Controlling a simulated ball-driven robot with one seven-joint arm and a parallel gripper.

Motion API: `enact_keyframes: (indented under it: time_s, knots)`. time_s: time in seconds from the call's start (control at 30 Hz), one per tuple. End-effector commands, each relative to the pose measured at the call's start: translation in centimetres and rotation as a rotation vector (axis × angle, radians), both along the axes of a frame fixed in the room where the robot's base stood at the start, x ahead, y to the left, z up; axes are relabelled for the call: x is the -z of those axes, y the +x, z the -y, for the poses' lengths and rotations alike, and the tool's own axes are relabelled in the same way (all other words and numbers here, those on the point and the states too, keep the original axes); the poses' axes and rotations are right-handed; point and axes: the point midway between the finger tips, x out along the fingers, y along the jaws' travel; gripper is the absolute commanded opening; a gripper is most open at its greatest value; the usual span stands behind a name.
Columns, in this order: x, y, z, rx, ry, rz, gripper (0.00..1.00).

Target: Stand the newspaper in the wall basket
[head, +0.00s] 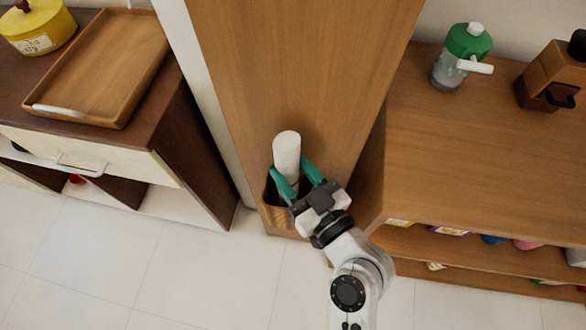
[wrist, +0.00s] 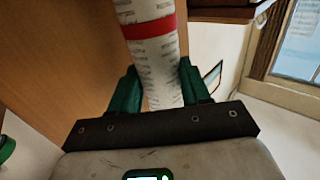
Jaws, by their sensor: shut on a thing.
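The newspaper (head: 287,150) is a white roll, held roughly upright in front of the tall wooden panel. In the wrist view the newspaper (wrist: 157,58) shows printed text and a red band. My gripper (head: 291,169) is shut on it, with one teal finger on each side; the fingers also show in the wrist view (wrist: 160,85). The wall basket (head: 276,216), a small wooden box low on the panel, is just below and behind my gripper. My gripper hides part of the basket and the roll's lower end, so I cannot tell whether that end is inside.
A brown cabinet with a wooden tray (head: 108,65) and yellow pot (head: 38,26) stands left. A wooden counter (head: 480,140) stands right, with a green-topped spray bottle (head: 462,55) and a brown wooden object (head: 553,78). The tiled floor (head: 200,275) in front is clear.

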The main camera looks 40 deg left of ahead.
Motion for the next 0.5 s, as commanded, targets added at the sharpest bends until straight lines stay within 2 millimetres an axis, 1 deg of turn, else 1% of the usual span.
enact_keyframes:
  time_s: [0.07,0.37,0.4,0.5]
  knots:
    - [0.35,0.01,-0.01,0.0,0.002,0.001,0.11]
    - [0.34,0.01,-0.02,0.0,0.001,0.001,0.11]
    - [0.34,0.01,-0.02,0.0,0.001,0.001,0.48]
    - [0.35,0.01,-0.01,0.0,0.001,0.001,0.57]
